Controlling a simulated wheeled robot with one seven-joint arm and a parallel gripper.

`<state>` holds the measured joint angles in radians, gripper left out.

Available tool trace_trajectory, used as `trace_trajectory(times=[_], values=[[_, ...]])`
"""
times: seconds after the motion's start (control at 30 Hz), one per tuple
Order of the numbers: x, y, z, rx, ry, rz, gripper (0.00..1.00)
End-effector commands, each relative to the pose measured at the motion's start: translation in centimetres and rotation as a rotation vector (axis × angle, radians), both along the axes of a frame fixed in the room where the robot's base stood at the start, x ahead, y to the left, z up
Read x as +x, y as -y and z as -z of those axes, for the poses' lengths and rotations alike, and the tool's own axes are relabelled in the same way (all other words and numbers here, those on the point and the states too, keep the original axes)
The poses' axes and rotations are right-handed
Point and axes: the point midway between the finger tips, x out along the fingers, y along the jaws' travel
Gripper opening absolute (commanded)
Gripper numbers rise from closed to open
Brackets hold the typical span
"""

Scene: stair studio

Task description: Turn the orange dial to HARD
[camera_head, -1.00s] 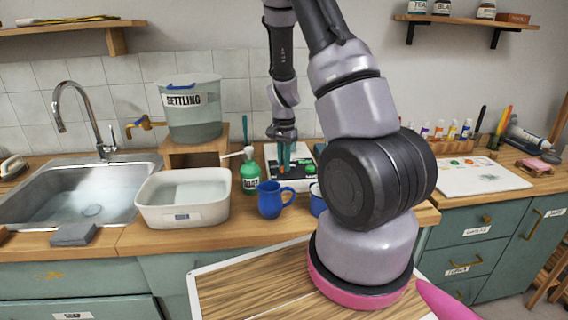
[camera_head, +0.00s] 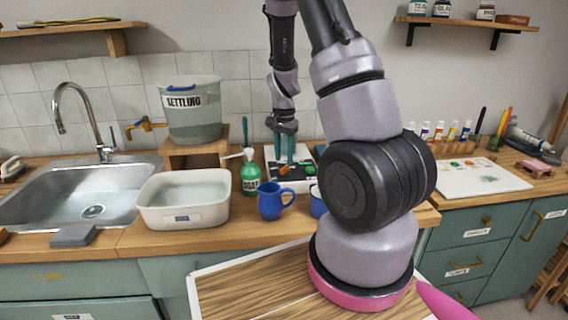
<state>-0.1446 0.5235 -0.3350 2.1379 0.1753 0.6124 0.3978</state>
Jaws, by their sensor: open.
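The orange dial (camera_head: 284,170) is a small shape on a white-and-dark device (camera_head: 272,182) on the counter, behind the blue jug. My gripper (camera_head: 284,161) points down with two teal fingers just over the dial. The fingers are open with a visible gap between them, and nothing shows held in it. The dial's setting and any HARD mark are too small to read. My arm hides part of the device's right side.
A blue jug (camera_head: 272,201) and a green soap bottle (camera_head: 250,174) stand close in front and left of the device. A paint palette (camera_head: 480,180) lies right.

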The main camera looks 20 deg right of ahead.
Motion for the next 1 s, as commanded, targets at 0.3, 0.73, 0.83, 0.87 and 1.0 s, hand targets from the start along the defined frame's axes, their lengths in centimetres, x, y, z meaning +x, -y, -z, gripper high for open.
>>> trace_trajectory(times=[0.3, 0.73, 0.83, 0.87, 1.0], values=[[0.1, 0.0, -6.0, 0.001, 0.004, -0.001, 0.45], [0.0, 0.0, -7.4, 0.0, 0.001, 0.001, 0.45], [0.0, 0.0, -7.3, 0.0, 0.001, 0.001, 0.45], [0.0, 0.0, -7.3, 0.0, 0.001, 0.001, 0.45], [0.0, -0.1, -7.5, 0.002, 0.005, -0.001, 0.45]])
